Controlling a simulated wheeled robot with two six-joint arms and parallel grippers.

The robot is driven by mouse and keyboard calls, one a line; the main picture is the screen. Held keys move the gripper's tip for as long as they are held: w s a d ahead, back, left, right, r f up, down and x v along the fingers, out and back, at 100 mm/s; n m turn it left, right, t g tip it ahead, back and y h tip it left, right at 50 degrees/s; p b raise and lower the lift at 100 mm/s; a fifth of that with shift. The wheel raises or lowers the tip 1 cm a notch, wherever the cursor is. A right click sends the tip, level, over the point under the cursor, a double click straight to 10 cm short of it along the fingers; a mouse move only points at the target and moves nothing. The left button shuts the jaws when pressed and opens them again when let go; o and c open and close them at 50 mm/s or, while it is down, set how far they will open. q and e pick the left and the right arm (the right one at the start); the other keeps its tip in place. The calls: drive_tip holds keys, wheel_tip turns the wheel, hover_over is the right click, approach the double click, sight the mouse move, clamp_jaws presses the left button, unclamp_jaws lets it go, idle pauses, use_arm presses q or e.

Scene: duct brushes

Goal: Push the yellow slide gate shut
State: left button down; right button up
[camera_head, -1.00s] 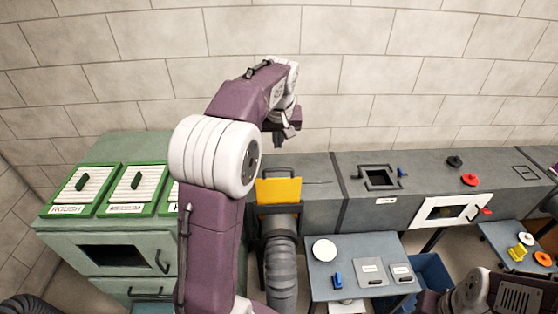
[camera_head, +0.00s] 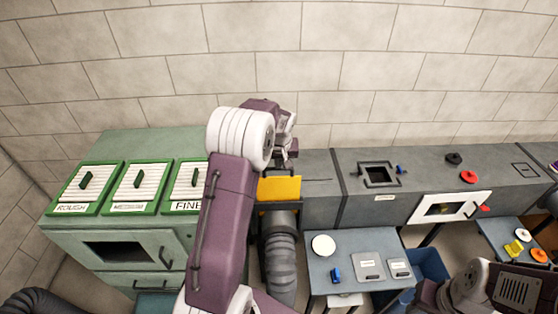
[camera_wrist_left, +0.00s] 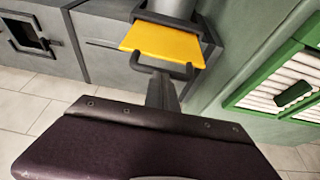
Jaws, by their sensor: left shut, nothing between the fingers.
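The yellow slide gate (camera_head: 280,189) is a flat plate sticking out of its dark frame on the grey duct, above a ribbed hose. In the left wrist view the yellow plate (camera_wrist_left: 165,43) shows with a dark bar handle (camera_wrist_left: 184,74) along its outer edge. My left gripper (camera_head: 287,166) is shut and empty, pointing down beside the gate's handle end. In the left wrist view its closed fingers (camera_wrist_left: 163,92) appear right at the handle; I cannot tell whether they touch.
A green filter cabinet (camera_head: 122,215) with white-slatted panels stands left of the gate. The grey duct (camera_head: 310,200) runs along the wall to the right. A small grey table (camera_head: 350,290) stands in front, with a blue bin (camera_head: 428,268) beside it.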

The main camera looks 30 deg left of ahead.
use_arm(q)
drive_tip(key=shift+s+f, duration=0.15)
drive_tip(key=shift+f, duration=0.1)
wheel_tip(320, 180, down, 12)
drive_tip(key=b, duration=1)
drive_tip(key=shift+s+d+r, duration=0.15)
drive_tip(key=shift+s+r, duration=0.05)
drive_tip(key=shift+r, duration=0.1)
drive_tip(key=shift+w, duration=0.1)
